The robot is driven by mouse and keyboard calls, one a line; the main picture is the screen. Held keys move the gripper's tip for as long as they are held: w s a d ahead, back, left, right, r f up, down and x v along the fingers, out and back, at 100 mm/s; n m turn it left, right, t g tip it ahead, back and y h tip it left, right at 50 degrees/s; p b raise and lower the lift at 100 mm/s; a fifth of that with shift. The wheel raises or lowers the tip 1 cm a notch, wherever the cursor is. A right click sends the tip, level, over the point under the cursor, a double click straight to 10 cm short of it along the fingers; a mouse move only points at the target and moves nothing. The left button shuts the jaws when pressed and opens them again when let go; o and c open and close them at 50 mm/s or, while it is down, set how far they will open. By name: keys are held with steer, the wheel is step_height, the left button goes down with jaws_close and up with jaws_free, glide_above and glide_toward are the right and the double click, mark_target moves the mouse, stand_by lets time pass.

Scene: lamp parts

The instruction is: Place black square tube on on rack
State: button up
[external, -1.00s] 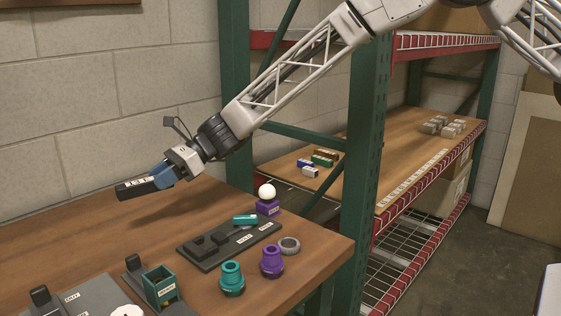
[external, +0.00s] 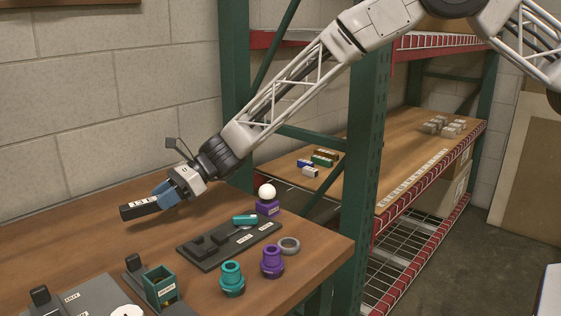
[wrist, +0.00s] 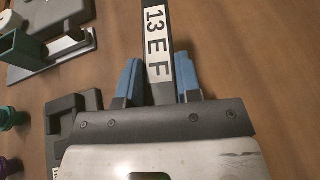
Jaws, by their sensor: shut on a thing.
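The black square tube (external: 140,210) has a white label, which reads "13EF" in the wrist view (wrist: 157,42). My gripper (external: 165,196) is shut on one end of it with blue fingers, seen on both sides of the tube in the wrist view (wrist: 156,75). The tube points out to the left, just above the wooden table by its look; the exact gap cannot be told. A black base with raised blocks (external: 207,261), possibly the rack, lies on the table to the right of the tube. A teal piece (external: 244,219) sits on it.
A white ball sits on a purple block (external: 268,208) behind the base. Teal (external: 232,279) and purple (external: 272,262) sockets and a grey ring (external: 289,245) stand in front. A teal box (external: 160,287) is front left. A green-posted shelf (external: 368,150) stands right. The table's left is clear.

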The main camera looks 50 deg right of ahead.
mark_target(168, 224)
steer(key=shift+f, duration=2.25)
steer(key=shift+f, duration=0.15)
steer(key=o, duration=1)
steer(key=shift+v, duration=3.9)
steer(key=shift+o, duration=0.5)
steer(key=shift+w, duration=0.2)
